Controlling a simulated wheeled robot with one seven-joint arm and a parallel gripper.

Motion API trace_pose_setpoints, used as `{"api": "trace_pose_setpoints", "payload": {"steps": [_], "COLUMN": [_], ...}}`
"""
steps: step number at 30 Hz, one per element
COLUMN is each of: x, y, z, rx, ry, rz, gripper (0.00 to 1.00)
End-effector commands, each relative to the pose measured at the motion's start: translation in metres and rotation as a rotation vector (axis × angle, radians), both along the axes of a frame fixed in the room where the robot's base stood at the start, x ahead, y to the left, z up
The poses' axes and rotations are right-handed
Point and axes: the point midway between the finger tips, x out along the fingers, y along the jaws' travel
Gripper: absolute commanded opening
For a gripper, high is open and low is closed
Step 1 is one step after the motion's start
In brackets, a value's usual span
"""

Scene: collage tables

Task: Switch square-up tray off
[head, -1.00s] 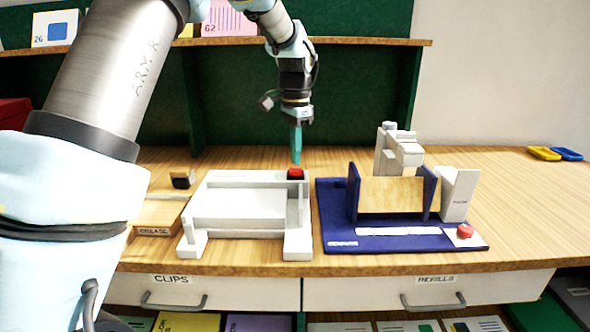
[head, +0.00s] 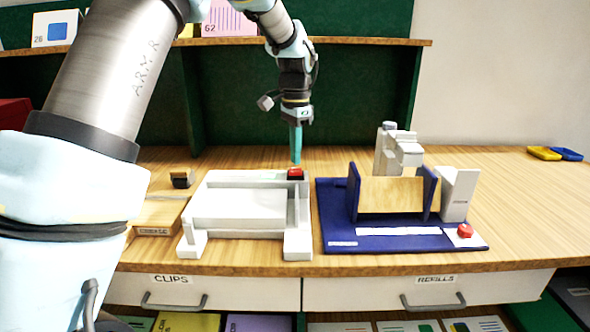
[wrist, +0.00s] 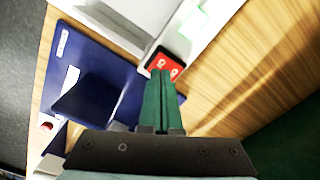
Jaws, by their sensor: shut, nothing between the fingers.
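The square-up tray (head: 238,205) is a white open tray with raised sides on the wooden table, left of the blue machine. A red rocker switch (head: 296,173) in a black frame sits at its back right corner. The switch also shows in the wrist view (wrist: 163,63), with white marks on it. A green glowing patch (wrist: 194,24) shows on the white tray beside the switch. My gripper (head: 296,163) is shut and empty, its green fingers pointing down at the switch. In the wrist view the fingertips (wrist: 160,74) overlap the switch's near edge; I cannot tell whether they touch it.
A blue-based machine (head: 340,235) with a wooden board and a red button (head: 465,231) stands close on the right. A wooden block with a black-topped stamp (head: 182,180) is on the left. Yellow and blue trays (head: 556,153) lie far right. A shelf (head: 360,41) runs behind my arm.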

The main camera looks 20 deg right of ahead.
Motion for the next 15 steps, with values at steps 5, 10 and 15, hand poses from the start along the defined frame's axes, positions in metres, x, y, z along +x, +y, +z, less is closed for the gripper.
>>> {"api": "trace_pose_setpoints", "payload": {"steps": [5, 10, 15], "x": [0.0000, 0.0000, 0.0000], "y": [0.0000, 0.0000, 0.0000], "z": [-0.0015, -0.0041, -0.0066], "rx": [0.000, 0.000, 0.000], "ry": [0.000, 0.000, 0.000], "rz": [0.000, 0.000, 0.000], "gripper": [0.00, 0.00, 0.00]}}
